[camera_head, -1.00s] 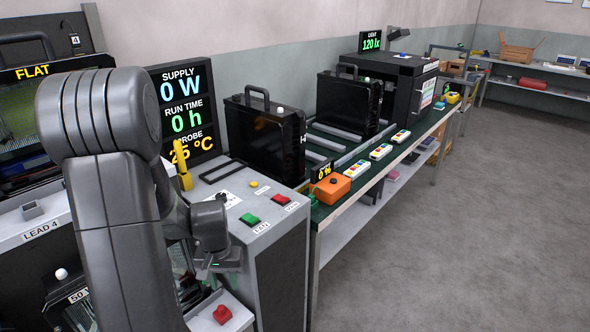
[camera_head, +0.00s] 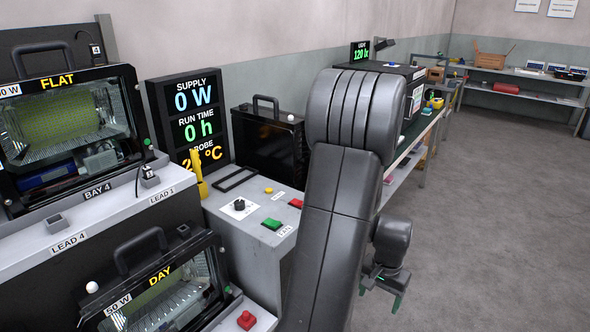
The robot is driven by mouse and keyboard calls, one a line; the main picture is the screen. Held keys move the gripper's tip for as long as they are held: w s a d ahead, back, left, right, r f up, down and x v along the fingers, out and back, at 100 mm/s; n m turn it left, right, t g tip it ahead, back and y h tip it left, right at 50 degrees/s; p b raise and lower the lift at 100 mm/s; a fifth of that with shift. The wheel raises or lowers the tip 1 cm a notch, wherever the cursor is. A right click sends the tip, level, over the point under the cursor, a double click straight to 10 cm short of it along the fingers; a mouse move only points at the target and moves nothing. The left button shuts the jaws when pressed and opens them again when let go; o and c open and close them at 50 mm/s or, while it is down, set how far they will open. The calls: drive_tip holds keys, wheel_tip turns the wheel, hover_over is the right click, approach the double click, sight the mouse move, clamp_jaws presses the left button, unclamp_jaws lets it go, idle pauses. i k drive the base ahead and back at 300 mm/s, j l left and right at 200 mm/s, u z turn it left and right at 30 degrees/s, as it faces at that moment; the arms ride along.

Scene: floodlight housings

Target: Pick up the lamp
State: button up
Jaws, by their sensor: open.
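Several black floodlight lamps with carry handles are in view; I cannot tell which one the task means. One lit lamp (camera_head: 70,125) stands at the left under a FLAT label, in Bay 4. Another lit lamp (camera_head: 165,290), labelled DAY and 50 W, sits lower left. A dark lamp (camera_head: 268,150) stands upright behind the grey control cabinet. My gripper (camera_head: 382,287) hangs at the lower right of my arm, over the floor side. Its green-tipped fingers are apart with nothing seen between them, and it is away from every lamp. My arm hides much of the bench.
A grey cabinet (camera_head: 225,215) carries green and red buttons, a knob and a yellow probe (camera_head: 198,175). The green-topped bench (camera_head: 420,125) runs back to the right. Open floor (camera_head: 500,230) lies at the right.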

sight(178, 282)
drive_tip(key=j+u, duration=0.1)
drive_tip(key=u, duration=0.25)
drive_tip(key=j+u, duration=0.1)
drive_tip(key=u, duration=0.25)
drive_tip(key=j+u, duration=0.1)
drive_tip(key=u, duration=0.25)
drive_tip(key=k+l+u, duration=0.1)
drive_tip(key=l+u, duration=0.25)
